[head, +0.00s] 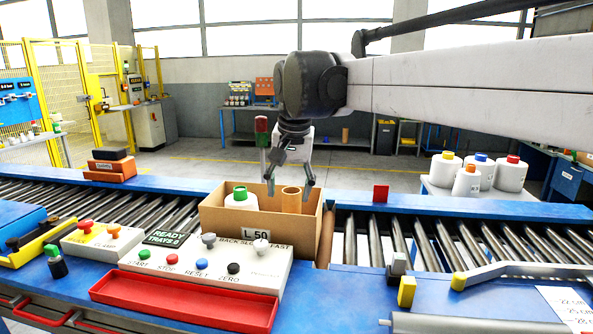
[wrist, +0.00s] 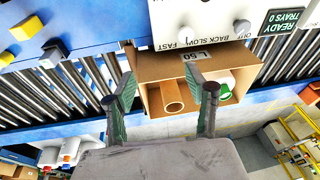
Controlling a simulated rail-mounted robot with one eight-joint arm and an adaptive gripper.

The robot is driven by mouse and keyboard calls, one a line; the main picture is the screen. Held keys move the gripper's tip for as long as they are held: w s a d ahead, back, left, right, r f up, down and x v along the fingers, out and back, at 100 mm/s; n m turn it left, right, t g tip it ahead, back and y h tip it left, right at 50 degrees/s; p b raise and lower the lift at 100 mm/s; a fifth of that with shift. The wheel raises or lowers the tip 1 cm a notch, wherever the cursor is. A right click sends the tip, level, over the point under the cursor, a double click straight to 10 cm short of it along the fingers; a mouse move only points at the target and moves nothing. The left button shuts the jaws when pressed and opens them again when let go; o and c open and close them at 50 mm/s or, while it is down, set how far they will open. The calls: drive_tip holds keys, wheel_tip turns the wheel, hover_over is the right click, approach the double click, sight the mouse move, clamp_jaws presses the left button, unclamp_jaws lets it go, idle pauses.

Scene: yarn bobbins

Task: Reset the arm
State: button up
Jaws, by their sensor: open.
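My gripper (head: 291,181) hangs from the arm above the cardboard box (head: 231,222), pointing down. Its two fingers are spread apart with nothing between them, and in the wrist view the gripper (wrist: 160,92) shows open over the box (wrist: 150,68). Inside the box stand a white bobbin with a green top (head: 241,199) and a bare brown tube (head: 291,200). The tube (wrist: 172,98) appears between the fingers in the wrist view, below them. The box carries a label "L 50".
The box sits at the roller conveyor (head: 440,235). In front are a control panel (head: 205,262) with knobs and an empty red tray (head: 185,302). Several white bobbins with coloured tops (head: 509,175) stand on a side table at right. A small red block (head: 381,193) stands on the conveyor's far rail.

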drive_tip(key=s+d+f+t, duration=0.1)
drive_tip(key=s+d+f, duration=0.2)
drive_tip(key=s+d, duration=0.4)
drive_tip(key=s+d+f+t, duration=0.1)
drive_tip(key=s+d+f, duration=0.1)
drive_tip(key=s+d, duration=0.5)
drive_tip(key=s+d+f+t, duration=0.1)
drive_tip(key=s+d+f, duration=0.3)
drive_tip(key=s+f, duration=0.2)
drive_tip(key=s+d+f+n+t+h+b, duration=0.1)
drive_tip(key=s+d+f, duration=0.2)
drive_tip(key=s+f, duration=0.3)
drive_tip(key=shift+s+d+t, duration=0.3)
drive_tip(key=shift+s+d, duration=0.05)
drive_tip(key=shift+s, duration=0.05)
drive_tip(key=shift+r, duration=0.1)
idle(0.3)
